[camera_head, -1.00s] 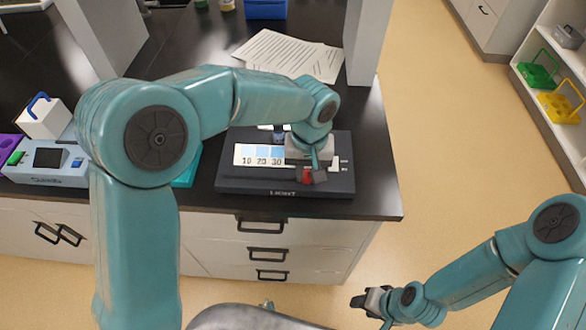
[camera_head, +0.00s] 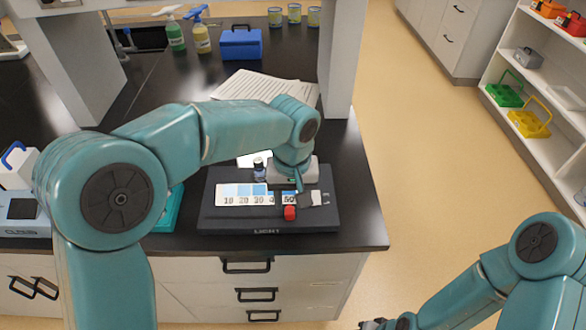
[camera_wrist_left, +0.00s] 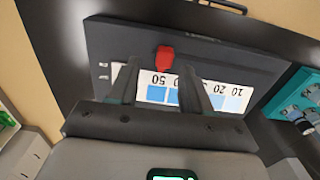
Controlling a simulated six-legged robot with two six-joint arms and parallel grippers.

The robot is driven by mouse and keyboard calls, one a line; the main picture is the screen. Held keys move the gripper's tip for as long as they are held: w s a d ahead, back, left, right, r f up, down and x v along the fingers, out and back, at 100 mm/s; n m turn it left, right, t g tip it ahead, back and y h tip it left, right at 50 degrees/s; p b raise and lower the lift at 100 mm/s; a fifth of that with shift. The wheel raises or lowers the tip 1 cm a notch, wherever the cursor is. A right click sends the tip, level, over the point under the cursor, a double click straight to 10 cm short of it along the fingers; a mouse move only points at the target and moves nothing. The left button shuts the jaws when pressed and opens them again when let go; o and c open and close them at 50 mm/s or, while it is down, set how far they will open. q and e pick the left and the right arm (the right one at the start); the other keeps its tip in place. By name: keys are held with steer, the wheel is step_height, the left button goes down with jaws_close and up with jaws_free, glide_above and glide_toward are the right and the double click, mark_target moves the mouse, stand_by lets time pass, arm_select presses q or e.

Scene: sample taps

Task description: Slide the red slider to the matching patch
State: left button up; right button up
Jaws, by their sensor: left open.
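The red slider (camera_head: 290,212) sits at the front of a dark device (camera_head: 220,222) marked LIGHT, in line with the 50 label. It also shows in the left wrist view (camera_wrist_left: 165,58). Behind it lies a white strip (camera_head: 232,192) with blue patches, numbered 10 to 50. My left gripper (camera_head: 306,198) is over the right end of the strip and hides part of it. In the left wrist view its open fingers (camera_wrist_left: 158,66) stand apart, with the slider seen between their tips; contact cannot be told. My right gripper (camera_head: 374,324) is cut off at the bottom edge.
A small vial (camera_head: 260,170) stands behind the strip. Papers (camera_head: 262,88) lie farther back beside a white post (camera_head: 340,60). A teal rack (camera_wrist_left: 296,108) is beside the device. The counter right of the device is clear.

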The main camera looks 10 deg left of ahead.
mark_target(292, 210)
arm_select(q)
step_height(292, 210, up, 12)
steer(key=shift+r, duration=0.25)
stand_by(0.5)
